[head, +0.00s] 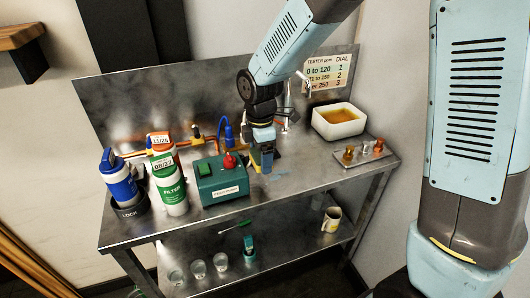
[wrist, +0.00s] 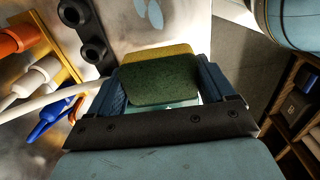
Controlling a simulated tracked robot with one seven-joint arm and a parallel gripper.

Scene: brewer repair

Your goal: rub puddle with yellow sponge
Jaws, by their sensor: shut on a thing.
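My gripper (head: 262,160) is low over the steel bench, just right of the green pump box. In the wrist view it is shut on the yellow sponge (wrist: 158,80), whose dark green scouring side faces the camera and whose yellow side shows along the far edge. In the head view the sponge is mostly hidden by the gripper. The puddle (head: 277,176) is a small pale blue patch on the bench at the gripper's lower right. In the wrist view the puddle (wrist: 150,13) shows as pale blue blots beyond the sponge. I cannot tell whether the sponge touches the bench.
The green pump box (head: 222,180) with a red knob stands close left. Filter cartridges (head: 168,180) and a blue bottle (head: 119,178) stand further left. A white tub (head: 338,121) of amber liquid and a fittings tray (head: 363,152) are right. Hoses and valves run behind.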

